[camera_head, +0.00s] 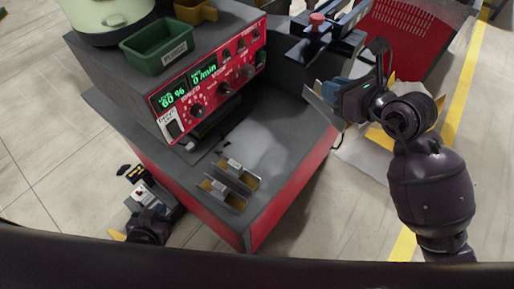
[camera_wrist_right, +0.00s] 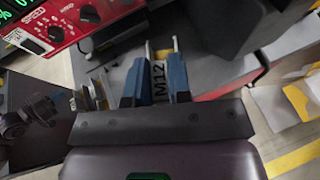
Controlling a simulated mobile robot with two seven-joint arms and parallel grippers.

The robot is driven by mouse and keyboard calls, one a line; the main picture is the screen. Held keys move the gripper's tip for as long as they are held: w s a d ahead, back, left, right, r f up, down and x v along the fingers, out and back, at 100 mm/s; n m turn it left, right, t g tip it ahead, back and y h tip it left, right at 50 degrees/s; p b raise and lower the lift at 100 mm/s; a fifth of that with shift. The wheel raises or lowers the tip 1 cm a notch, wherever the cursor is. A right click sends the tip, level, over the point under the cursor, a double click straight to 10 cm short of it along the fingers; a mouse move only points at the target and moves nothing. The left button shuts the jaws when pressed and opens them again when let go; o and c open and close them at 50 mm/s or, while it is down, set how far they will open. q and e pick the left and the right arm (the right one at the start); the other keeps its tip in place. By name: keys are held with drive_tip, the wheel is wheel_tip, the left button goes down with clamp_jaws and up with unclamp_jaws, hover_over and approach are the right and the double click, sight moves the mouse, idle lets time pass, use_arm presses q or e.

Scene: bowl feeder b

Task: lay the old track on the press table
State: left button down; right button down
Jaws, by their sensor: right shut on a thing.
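My right gripper (camera_head: 335,98) is raised beside the right edge of the grey tabletop (camera_head: 262,135), which has red sides. It is shut on a metal track marked M12, seen between the blue fingers in the right wrist view (camera_wrist_right: 158,76); part of the track (camera_head: 318,104) shows in the head view. Two short metal pieces with yellow parts and small labels, a farther one (camera_head: 240,174) and a nearer one (camera_head: 223,193), lie side by side near the tabletop's front. My left gripper (camera_head: 137,182) is low at the lower left, beside the cabinet; its opening is unclear.
A red control panel (camera_head: 210,80) with dials and green displays stands at the back left of the tabletop. A green bin (camera_head: 157,46) and pale bowl (camera_head: 105,18) sit above it. A dark fixture with a red knob (camera_head: 316,19) is at the back. The tabletop's middle is clear.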

drive_tip(key=w+a+r+n+g+y+b, duration=0.1)
drive_tip(key=a+n+g, duration=0.1)
drive_tip(key=a, duration=0.5)
drive_tip(key=w+a+n+g+y, duration=0.1)
drive_tip(key=w+a+n+y, duration=0.1)
drive_tip(key=a, duration=0.6)
wheel_tip(320, 180, down, 19)
drive_tip(key=b, duration=0.4)
drive_tip(key=shift+s+f, duration=0.1)
drive_tip(key=shift+f, duration=0.3)
drive_tip(key=shift+r, duration=0.1)
drive_tip(key=c, duration=1.1)
unclamp_jaws()
drive_tip(key=shift+o, duration=0.2)
